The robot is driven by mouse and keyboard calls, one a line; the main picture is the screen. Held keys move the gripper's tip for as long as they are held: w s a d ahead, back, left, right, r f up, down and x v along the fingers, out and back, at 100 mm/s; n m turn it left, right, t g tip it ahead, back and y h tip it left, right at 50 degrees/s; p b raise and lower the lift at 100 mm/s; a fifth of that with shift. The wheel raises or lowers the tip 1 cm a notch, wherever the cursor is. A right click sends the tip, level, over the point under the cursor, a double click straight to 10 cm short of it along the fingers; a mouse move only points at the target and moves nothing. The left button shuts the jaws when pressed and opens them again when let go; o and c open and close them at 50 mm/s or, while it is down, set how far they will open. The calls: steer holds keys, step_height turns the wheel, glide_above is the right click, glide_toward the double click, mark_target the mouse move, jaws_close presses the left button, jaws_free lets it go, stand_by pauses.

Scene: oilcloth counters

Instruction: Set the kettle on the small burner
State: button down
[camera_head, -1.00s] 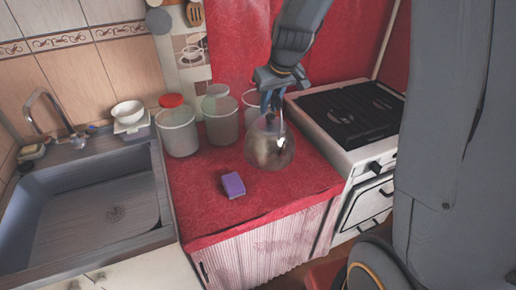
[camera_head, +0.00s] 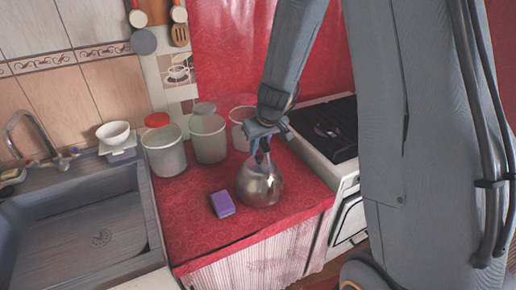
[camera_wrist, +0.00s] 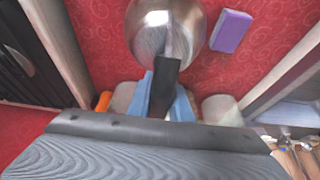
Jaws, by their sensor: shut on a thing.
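The round shiny metal kettle (camera_head: 260,187) is over the red counter, right of the purple sponge; I cannot tell if its base touches the cloth. My gripper (camera_head: 262,152) reaches down from above and is shut on the kettle's dark handle. In the wrist view, the blue fingers (camera_wrist: 168,95) close around the dark handle, with the kettle's body (camera_wrist: 147,32) beyond. The stove (camera_head: 322,160) stands right of the counter. Its dark hob (camera_head: 325,130) is partly hidden by my arm, and I cannot tell which burner is the small one.
Several pale canisters (camera_head: 163,152) stand behind the kettle, one with a red lid. The purple sponge (camera_head: 222,204) lies just left of the kettle. The sink (camera_head: 85,225) is at the left. The red counter (camera_head: 195,235) is clear at its front.

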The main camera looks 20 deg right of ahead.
stand_by(0.3)
steer(key=c, duration=1.6)
jaws_free()
